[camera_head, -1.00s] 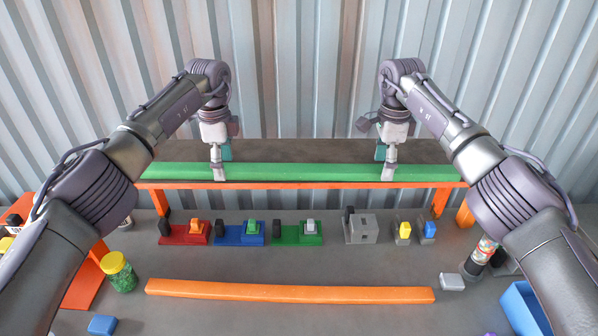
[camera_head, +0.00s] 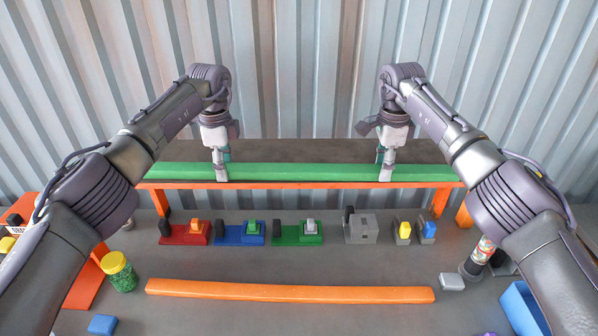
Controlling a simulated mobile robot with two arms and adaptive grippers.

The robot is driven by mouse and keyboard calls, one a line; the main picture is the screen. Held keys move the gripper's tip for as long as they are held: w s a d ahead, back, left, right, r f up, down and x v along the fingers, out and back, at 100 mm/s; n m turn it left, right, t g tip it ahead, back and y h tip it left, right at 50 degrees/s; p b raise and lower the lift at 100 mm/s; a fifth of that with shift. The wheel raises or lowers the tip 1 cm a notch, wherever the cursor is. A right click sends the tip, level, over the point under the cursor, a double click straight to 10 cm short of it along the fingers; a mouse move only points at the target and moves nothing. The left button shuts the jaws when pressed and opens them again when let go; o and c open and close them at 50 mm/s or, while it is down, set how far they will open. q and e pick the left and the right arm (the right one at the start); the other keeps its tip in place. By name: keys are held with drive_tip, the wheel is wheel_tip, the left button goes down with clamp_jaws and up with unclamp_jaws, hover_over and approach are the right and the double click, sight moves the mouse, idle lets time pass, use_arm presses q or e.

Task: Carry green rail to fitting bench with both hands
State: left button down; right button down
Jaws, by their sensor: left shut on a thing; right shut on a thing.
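The green rail (camera_head: 300,172) is a long straight bar lying level along the front edge of a raised bench (camera_head: 290,150) with a dark top and orange front edge and legs. I cannot tell whether the rail touches the bench top. My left gripper (camera_head: 221,174) is shut on the rail left of its middle. My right gripper (camera_head: 386,173) is shut on the rail right of its middle. The rail's far side is hidden.
An orange rail (camera_head: 290,292) lies on the grey table in front. Red (camera_head: 184,232), blue (camera_head: 240,233) and green (camera_head: 297,233) fixtures stand below the bench. A green jar (camera_head: 119,272) is at left, a blue bin (camera_head: 522,308) at right. A corrugated wall stands behind.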

use_arm(q)
drive_tip(key=shift+r, duration=0.15)
use_arm(e)
drive_tip(key=shift+w+r, duration=0.1)
